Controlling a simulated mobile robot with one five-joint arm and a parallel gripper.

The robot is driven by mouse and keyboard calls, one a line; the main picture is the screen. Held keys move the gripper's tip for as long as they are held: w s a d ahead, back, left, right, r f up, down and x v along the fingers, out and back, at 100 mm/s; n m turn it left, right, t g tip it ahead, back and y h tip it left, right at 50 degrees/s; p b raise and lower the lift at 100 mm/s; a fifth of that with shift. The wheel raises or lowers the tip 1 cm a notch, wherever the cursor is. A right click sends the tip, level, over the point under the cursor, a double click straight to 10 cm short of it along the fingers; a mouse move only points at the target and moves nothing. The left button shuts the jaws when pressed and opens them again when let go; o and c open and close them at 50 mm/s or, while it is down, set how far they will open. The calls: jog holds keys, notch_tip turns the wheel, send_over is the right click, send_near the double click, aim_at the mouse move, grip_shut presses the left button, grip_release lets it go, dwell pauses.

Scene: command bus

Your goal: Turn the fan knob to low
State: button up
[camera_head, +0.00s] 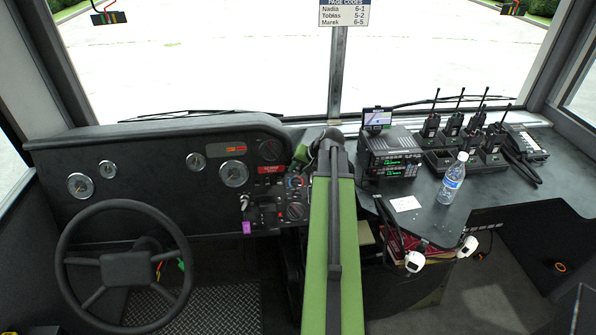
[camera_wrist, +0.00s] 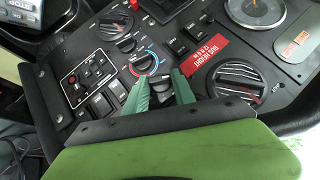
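The control panel (camera_head: 280,196) right of the steering wheel carries the knobs. In the wrist view, a round dark knob with a blue-and-red ring (camera_wrist: 145,61) sits just beyond my fingertips; another dark round knob (camera_wrist: 125,43) is farther up and left. I cannot read which one is the fan knob or its setting. My gripper (camera_wrist: 161,78) is open, its two green fingers spread over the panel. A dark, knob-like piece (camera_wrist: 160,87) shows between them; I cannot tell whether they touch it. In the head view, a green finger (camera_head: 301,154) shows above the panel's upper right; my arm hides the panel's right side.
A round louvred vent (camera_wrist: 237,81), a red label (camera_wrist: 202,63) and rows of rocker switches (camera_wrist: 100,103) lie close around the fingers. The steering wheel (camera_head: 125,204) is left. A radio (camera_head: 390,155), a bottle (camera_head: 453,178) and several handsets stand on the right counter.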

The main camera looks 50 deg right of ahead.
grip_shut()
jog(key=shift+s+a, duration=0.1)
jog(key=shift+a, duration=0.15)
jog(key=shift+d, duration=0.15)
jog(key=shift+d+f+m+t+y+b, duration=0.15)
jog(key=shift+f+m+t+y+b, duration=0.25)
jog(key=shift+b, duration=0.45)
jog(key=m+t+b, duration=0.2)
jog(key=b, duration=0.1)
jog(key=shift+s+f+y+b, duration=0.2)
jog(key=shift+y+b, duration=0.1)
jog(key=shift+y, duration=0.1)
jog(key=m+t+b, duration=0.1)
jog(key=t+b, duration=0.1)
jog(key=b, duration=0.1)
jog(key=shift+d+m+y, duration=0.1)
jog(key=shift+m+y, duration=0.2)
jog(key=shift+m, duration=0.1)
jog(key=shift+s+r+m+t+b, duration=0.1)
jog(key=shift+m+t+b, duration=0.3)
jog(key=shift+b, duration=0.5)
jog(key=shift+r, duration=0.1)
